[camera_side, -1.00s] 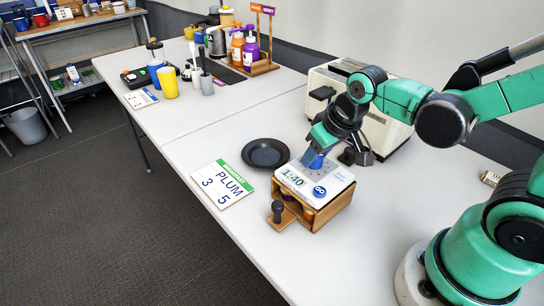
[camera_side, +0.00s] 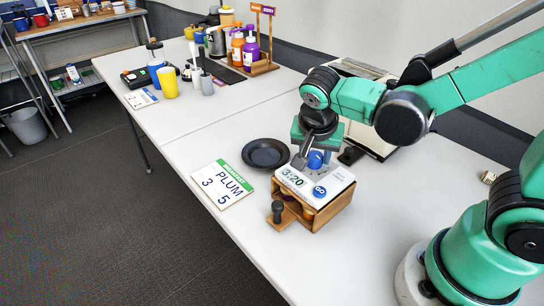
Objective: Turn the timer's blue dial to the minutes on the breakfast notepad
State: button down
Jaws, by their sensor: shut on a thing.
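The timer (camera_side: 325,199) is a white box top on a wooden stand, with its blue dial (camera_side: 315,159) at the back. Its display (camera_side: 293,177) appears to read 3:20. A blue round mark (camera_side: 319,192) sits on its front face. My gripper (camera_side: 314,162) comes down from above and is shut on the blue dial, which it partly hides.
A black plate (camera_side: 265,153) lies behind the notepad. A wooden drawer with a dark knob (camera_side: 277,211) juts from the timer's stand. A cream appliance (camera_side: 350,72) stands behind my arm. Bottles, cups and a yellow tumbler (camera_side: 169,83) fill the far table. The table's front left is clear.

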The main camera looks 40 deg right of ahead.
jog(key=m+g, duration=0.1)
jog(key=m, duration=0.3)
jog(key=shift+a+m+g, duration=0.1)
jog(key=shift+m+g, duration=0.2)
jog(key=shift+g, duration=0.1)
jog(key=shift+w+m+g, duration=0.15)
jog(key=shift+m+g, duration=0.65)
jog(key=shift+m, duration=1.5)
jog(key=shift+c, duration=2.3)
grip_release()
jog(key=shift+v, duration=2.8)
